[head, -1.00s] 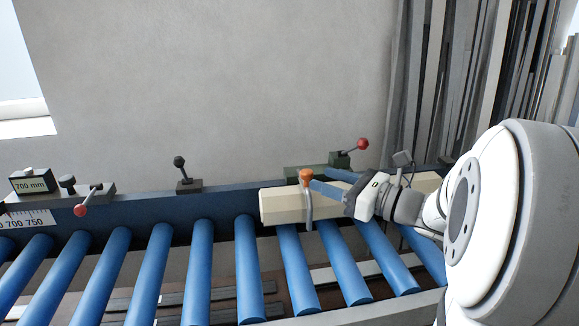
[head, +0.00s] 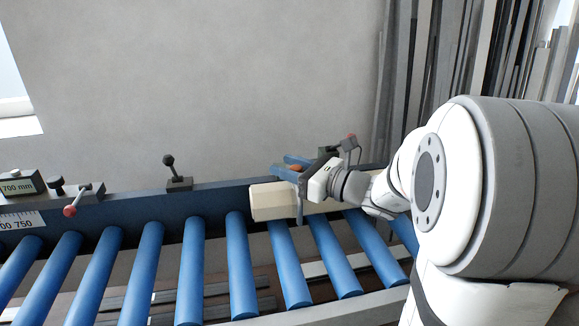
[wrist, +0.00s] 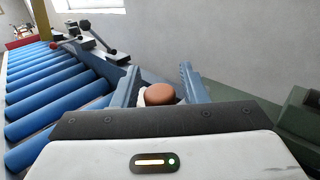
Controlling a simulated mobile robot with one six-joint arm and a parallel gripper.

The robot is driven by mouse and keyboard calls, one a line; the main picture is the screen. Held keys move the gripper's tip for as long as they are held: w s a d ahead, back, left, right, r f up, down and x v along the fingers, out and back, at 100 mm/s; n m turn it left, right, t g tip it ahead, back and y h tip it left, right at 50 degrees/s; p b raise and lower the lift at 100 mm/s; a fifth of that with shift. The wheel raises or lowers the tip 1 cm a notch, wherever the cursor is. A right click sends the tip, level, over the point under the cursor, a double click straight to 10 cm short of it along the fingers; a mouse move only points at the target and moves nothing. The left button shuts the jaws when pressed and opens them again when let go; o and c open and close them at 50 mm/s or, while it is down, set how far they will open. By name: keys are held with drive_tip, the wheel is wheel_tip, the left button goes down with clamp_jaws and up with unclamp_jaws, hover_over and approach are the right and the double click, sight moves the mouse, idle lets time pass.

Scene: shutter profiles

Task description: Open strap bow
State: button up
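A cream profile (head: 272,203) lies along the back of the roller conveyor. A thin grey strap bow (head: 300,208) passes down its front face. The bow's orange-brown knob (wrist: 160,94) sits between the two blue fingers of my gripper (head: 284,166), which reaches in from the right above the profile. In the wrist view my gripper (wrist: 158,82) is open, with a finger on each side of the knob and small gaps visible. The lower part of the bow is hidden behind the gripper body in the wrist view.
Blue rollers (head: 190,270) run across the front. A black-knobbed lever (head: 170,162), a red-knobbed lever (head: 71,211) and a 700 mm display (head: 18,186) stand along the rear rail. A green block (wrist: 300,125) is close on the right in the wrist view. Tall profiles stand behind right.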

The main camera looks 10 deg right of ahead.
clamp_jaws()
idle(0.3)
